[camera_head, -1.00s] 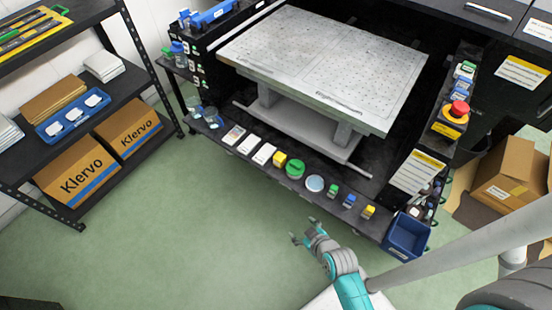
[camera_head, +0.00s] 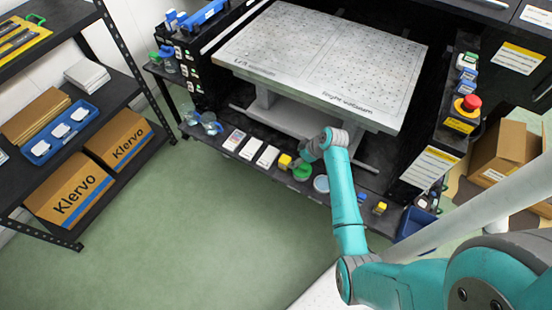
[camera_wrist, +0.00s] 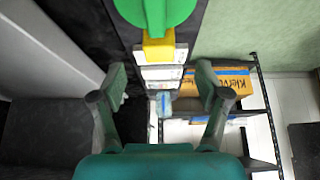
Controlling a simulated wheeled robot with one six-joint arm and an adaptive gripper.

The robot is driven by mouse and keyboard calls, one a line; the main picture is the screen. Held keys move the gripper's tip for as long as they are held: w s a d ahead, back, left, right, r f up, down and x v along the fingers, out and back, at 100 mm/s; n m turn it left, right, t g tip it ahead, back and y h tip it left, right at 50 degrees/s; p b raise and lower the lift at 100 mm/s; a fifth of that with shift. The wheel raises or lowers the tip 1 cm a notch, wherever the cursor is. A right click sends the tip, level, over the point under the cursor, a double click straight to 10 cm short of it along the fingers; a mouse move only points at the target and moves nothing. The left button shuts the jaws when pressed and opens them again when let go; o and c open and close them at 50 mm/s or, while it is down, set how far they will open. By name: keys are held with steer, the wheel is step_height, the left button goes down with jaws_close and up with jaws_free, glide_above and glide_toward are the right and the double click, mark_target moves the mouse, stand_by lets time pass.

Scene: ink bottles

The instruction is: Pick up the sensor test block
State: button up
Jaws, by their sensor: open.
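The sensor test block is not labelled legibly; a yellow block (camera_head: 285,161) on the front ledge is the likely match. It sits between white cards and a green round object (camera_head: 302,172). In the wrist view the yellow block (camera_wrist: 158,50) shows ahead, between the finger lines, with the green object (camera_wrist: 155,14) beside it at the top. My gripper (camera_head: 303,158) is over the ledge near the yellow block and green object. In the wrist view my gripper (camera_wrist: 161,78) has its fingers wide apart with nothing between them touching. The arm hides part of the ledge.
White cards (camera_head: 250,149) lie left of the block. A pale disc (camera_head: 321,184) and a small yellow-topped item (camera_head: 380,208) stand to the right. The perforated plate (camera_head: 320,60) overhangs behind.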

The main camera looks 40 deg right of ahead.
mark_target(287, 160)
steer(key=x, duration=0.3)
steer(key=w+x, duration=0.1)
steer(key=shift+w+f, duration=0.1)
steer(key=shift+w, duration=0.05)
steer(key=shift+x, duration=3.15)
steer(key=shift+w+a, duration=0.1)
steer(key=shift+a, duration=0.1)
steer(key=c, duration=1.3)
steer(key=shift+o, duration=0.2)
